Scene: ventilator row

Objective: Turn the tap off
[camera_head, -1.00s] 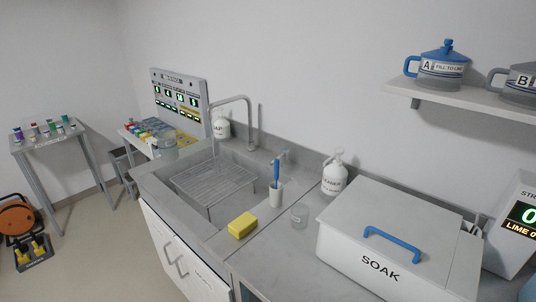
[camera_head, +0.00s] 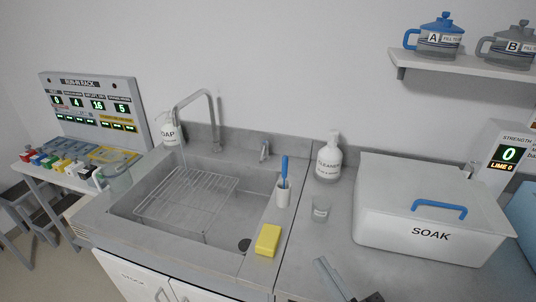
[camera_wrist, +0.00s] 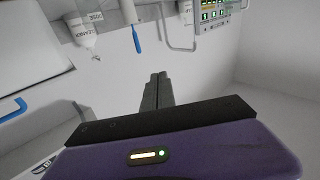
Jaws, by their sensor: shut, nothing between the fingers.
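The tap's grey bent spout (camera_head: 213,100) rises behind the sink (camera_head: 122,215) in the head view. A small metal lever (camera_head: 264,150) stands on the sink's back ledge, right of the spout. In the wrist view a bent grey pipe, probably the spout (camera_wrist: 195,32), shows near the top. My gripper (camera_head: 322,265) is at the bottom of the head view, over the counter front, well apart from the lever. Its fingers (camera_wrist: 157,80) are together and empty in the wrist view.
The white SOAK box (camera_head: 385,225) is at the right. A wire rack (camera_head: 185,200) lies in the sink.

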